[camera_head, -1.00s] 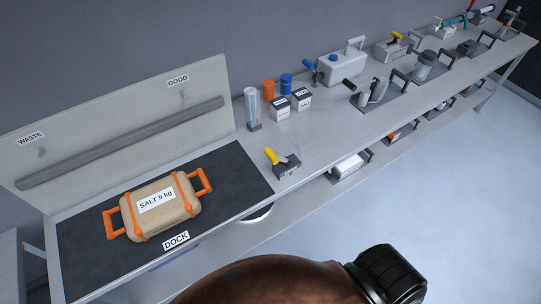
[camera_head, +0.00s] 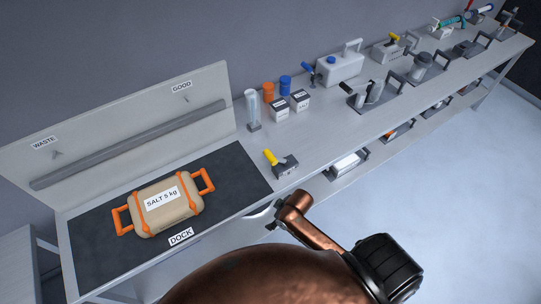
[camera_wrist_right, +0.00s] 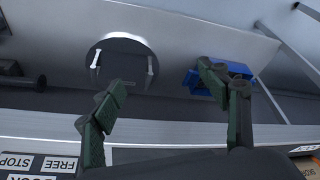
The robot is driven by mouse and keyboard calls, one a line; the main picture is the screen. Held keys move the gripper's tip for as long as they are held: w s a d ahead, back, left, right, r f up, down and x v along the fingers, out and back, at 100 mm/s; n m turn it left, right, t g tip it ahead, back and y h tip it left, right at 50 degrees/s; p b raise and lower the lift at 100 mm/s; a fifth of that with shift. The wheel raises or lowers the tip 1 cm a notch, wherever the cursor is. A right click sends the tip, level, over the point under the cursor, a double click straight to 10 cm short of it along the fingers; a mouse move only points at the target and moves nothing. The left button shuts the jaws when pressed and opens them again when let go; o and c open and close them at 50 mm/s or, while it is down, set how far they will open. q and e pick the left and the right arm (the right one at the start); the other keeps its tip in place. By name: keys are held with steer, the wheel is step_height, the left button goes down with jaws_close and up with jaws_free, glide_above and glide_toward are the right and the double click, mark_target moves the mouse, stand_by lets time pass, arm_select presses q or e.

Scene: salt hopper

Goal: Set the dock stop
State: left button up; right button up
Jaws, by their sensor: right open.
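A small grey block with a yellow lever (camera_head: 271,156) stands on the bench near its front edge, just right of the dark mat. A plate with upside-down STOP and FREE labels (camera_wrist_right: 44,163) shows at the lower left of the right wrist view. I cannot tell whether it belongs to that block. My right gripper (camera_wrist_right: 162,80) is open and empty, its dark green fingers spread apart. In the head view its arm reaches the bench's front edge below the lever block; the fingers are not clear there. My left gripper is not in view.
A tan SALT 5 kg case (camera_head: 164,207) with orange handles lies on the dark dock mat (camera_head: 92,258). A round opening (camera_wrist_right: 122,66) and a blue object (camera_wrist_right: 222,78) lie beyond my right fingers. Jars, boxes and tools line the bench to the right.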

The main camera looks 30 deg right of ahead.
mark_target(270, 155)
steer(key=w+a+r+n, duration=0.1)
steer(key=w+r+n, duration=0.1)
steer(key=r, duration=0.1)
steer(key=w+a+r+n+g, duration=0.1)
steer(key=w+a+r+n, duration=0.1)
steer(key=w+r+n, duration=0.1)
steer(key=w+a+r+n, duration=0.1)
steer(key=w+r+n, duration=0.1)
steer(key=r, duration=0.3)
steer(key=shift+w+a+n+g+y+p, duration=0.2)
steer(key=shift+w+n+g+y+p, duration=0.15)
steer(key=shift+w, duration=0.35)
steer(key=w+d+r+n, duration=0.1)
steer(key=w+d+r, duration=0.1)
steer(key=r, duration=0.3)
steer(key=w+d+r+n+g+h, duration=0.1)
steer(key=w+d+r+n, duration=0.1)
steer(key=d+r, duration=0.3)
steer(key=w+d+r+n+g+h, duration=0.1)
steer(key=w+d+r, duration=0.2)
steer(key=r, duration=0.3)
steer(key=shift+d+r+n+h, duration=0.25)
steer(key=shift+d+n, duration=0.1)
steer(key=shift+d, duration=0.35)
steer(key=shift+f+p, duration=0.45)
steer(key=shift+f, duration=3.35)
steer(key=shift+c, duration=0.6)
steer(key=c, duration=1.6)
